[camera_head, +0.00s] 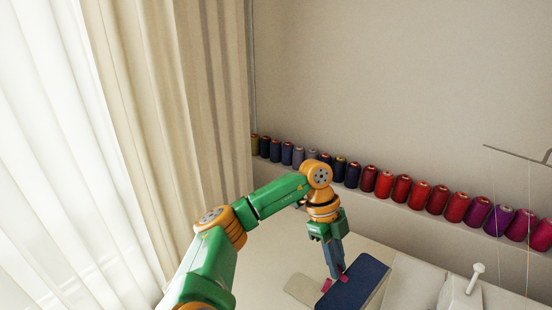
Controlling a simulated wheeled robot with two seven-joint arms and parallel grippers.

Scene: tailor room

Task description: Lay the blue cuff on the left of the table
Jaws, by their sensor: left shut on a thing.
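The blue cuff (360,282) is a flat dark blue piece at the bottom of the head view, right of centre. It slants, and its lower part is cut off by the frame edge. My left gripper (337,280) points down at the cuff's left edge and is shut on it, with small pinkish-red bits showing at the fingertips. The pale table (262,262) shows below and beside the cuff; I cannot tell whether the cuff touches it. My right gripper is not in view.
A beige flat piece (301,289) lies left of the cuff. A white machine part with a peg (462,294) stands at the right, with thin threads above it. Several colored thread spools (403,190) line a ledge along the wall. Curtains (175,110) hang at the left.

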